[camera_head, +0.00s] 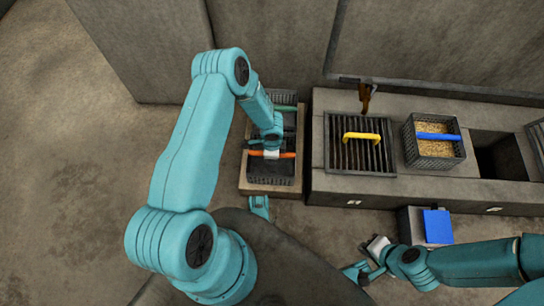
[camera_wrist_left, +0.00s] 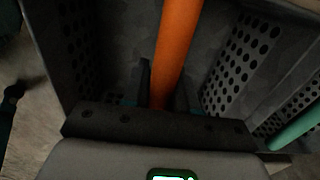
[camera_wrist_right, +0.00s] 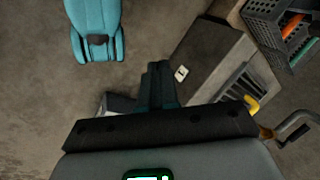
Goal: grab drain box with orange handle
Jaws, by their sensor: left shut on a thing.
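The dark perforated drain box (camera_head: 270,179) with the orange handle (camera_head: 287,155) sits in a tray at the left end of the counter. In the left wrist view the orange handle (camera_wrist_left: 176,45) runs between the two fingers of my left gripper (camera_wrist_left: 163,92), above the box's perforated wall (camera_wrist_left: 82,50). My left gripper is shut on the handle; the arm partly covers the box in the head view. My right gripper (camera_head: 359,272) is in front of the counter, away from the box. Its fingers (camera_wrist_right: 159,85) are together and empty.
A green-handled box (camera_head: 285,107) sits just behind. To the right are a grate with a yellow handle (camera_head: 362,136), a grain-filled basket (camera_head: 434,150) with a blue handle and an open well (camera_head: 498,158). A faucet (camera_head: 365,96) and a wall stand behind.

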